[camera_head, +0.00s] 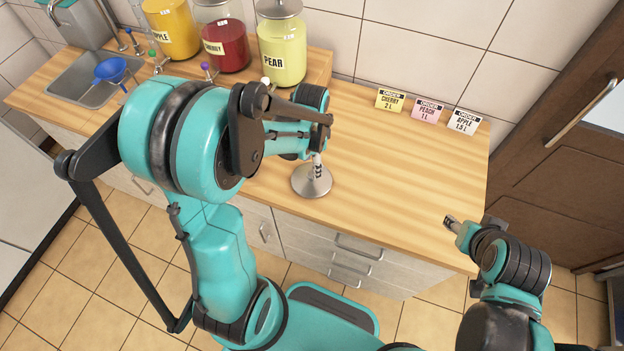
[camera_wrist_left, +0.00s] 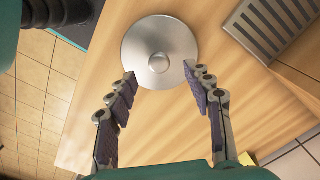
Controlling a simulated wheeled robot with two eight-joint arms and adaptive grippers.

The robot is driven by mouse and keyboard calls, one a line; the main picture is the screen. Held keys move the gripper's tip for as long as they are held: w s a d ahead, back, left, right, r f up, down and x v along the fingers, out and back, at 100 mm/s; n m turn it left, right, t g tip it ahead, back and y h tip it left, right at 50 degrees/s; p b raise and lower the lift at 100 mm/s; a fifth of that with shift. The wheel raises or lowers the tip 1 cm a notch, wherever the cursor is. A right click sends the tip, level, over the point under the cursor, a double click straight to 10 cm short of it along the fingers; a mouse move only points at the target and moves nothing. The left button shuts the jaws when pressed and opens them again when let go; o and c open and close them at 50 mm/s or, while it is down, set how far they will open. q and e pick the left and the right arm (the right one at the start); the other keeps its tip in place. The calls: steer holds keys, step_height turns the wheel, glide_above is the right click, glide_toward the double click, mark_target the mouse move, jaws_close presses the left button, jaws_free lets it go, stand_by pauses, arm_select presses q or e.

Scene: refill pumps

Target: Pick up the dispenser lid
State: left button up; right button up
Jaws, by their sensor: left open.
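The dispenser lid (camera_head: 312,184) is a round silver disc lying on the wooden counter near its front edge. In the left wrist view the lid (camera_wrist_left: 135,42) shows from above with a small round knob at its centre. My left gripper (camera_head: 318,162) is over the lid in the head view and partly covers it. In the left wrist view the left gripper (camera_wrist_left: 158,78) is open and empty, its two fingers apart on either side of the knob's line. My right gripper (camera_head: 452,222) is at the counter's front right, away from the lid; its jaw opening is unclear.
Dispensers marked apple (camera_head: 172,28), cherry (camera_head: 222,38) and pear (camera_head: 282,48) stand at the back. A blue funnel (camera_head: 111,69) is over the sink (camera_head: 92,92). Order cards (camera_head: 427,110) stand at the back right. The counter's right half is clear. A grey slatted piece (camera_wrist_left: 278,28) shows beside the lid.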

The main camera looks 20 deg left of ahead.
mark_target(302, 183)
arm_select(q)
step_height(302, 183, down, 4)
steer(key=shift+d+f+b, duration=0.1)
steer(key=shift+f+b, duration=0.05)
steer(key=shift+b, duration=0.4)
jaws_close()
